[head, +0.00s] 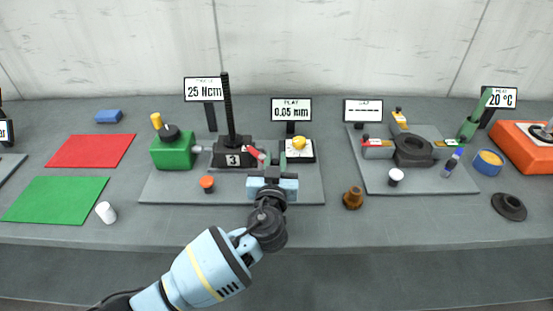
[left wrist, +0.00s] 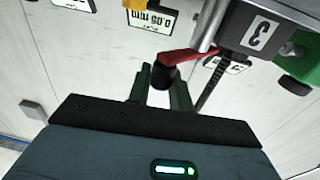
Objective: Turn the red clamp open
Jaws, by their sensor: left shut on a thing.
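The red clamp (head: 254,153) is a small red lever beside the dark screw jack (head: 233,153) marked 3, which stands on a grey plate. My left gripper (head: 269,171) reaches in from the front and is at the lever. In the left wrist view the red clamp (left wrist: 187,55) points to the right, and its dark end (left wrist: 163,76) sits between the two green fingers of my left gripper (left wrist: 162,90). The fingers are shut on it. The clamp's far end meets a metal rod by the jack's body. My right gripper is not in view.
A green block (head: 173,152) with a yellow-topped handle stands left of the jack. A yellow-knobbed gauge (head: 299,149) stands close to the right of my left gripper. An orange-topped knob (head: 207,183) is in front of the jack. A brown knob (head: 353,198) stands farther right.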

